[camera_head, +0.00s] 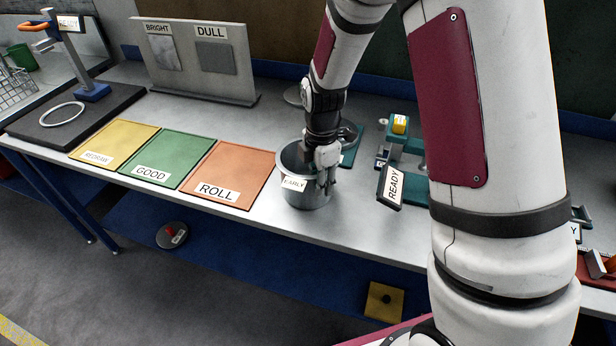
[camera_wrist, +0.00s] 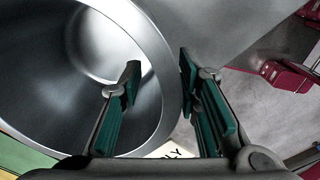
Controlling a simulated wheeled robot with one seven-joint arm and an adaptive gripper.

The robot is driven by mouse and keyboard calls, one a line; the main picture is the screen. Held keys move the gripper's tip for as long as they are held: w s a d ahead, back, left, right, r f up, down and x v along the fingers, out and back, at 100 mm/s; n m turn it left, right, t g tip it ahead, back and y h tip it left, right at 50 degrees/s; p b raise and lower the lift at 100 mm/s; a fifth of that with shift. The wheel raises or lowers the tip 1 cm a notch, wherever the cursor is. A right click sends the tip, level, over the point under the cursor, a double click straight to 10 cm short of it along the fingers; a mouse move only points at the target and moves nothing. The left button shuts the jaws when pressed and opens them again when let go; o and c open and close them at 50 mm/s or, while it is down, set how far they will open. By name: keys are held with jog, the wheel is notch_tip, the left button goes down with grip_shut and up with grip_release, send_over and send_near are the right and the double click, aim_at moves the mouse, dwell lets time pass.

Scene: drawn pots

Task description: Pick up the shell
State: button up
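The shell (camera_head: 304,196) looks like an open metal pot standing upright on the grey bench, with a white label that seems to read "EARLY". It fills the left of the wrist view (camera_wrist: 40,75), with its bright inside showing. My gripper (camera_head: 326,165) points down at the pot's right rim. In the wrist view my gripper (camera_wrist: 160,78) is open. One teal-padded finger is over the inside of the pot and the other is outside, with the rim between them. A gap shows between the pads, and I cannot tell whether either touches the wall.
Orange ROLL (camera_head: 232,172), green GOOD (camera_head: 171,158) and yellow REDRAW (camera_head: 115,142) mats lie left of the pot. A BRIGHT/DULL stand (camera_head: 190,91) is behind. A teal fixture (camera_head: 405,150) and READY sign (camera_head: 392,187) stand right. The bench's front edge is close.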

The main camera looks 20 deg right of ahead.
jog(key=shift+f, duration=0.7)
jog(key=shift+c, duration=0.5)
grip_shut()
notch_tip(320, 180, up, 10)
jog(key=shift+r+b, duration=0.1)
jog(key=shift+b, duration=0.45)
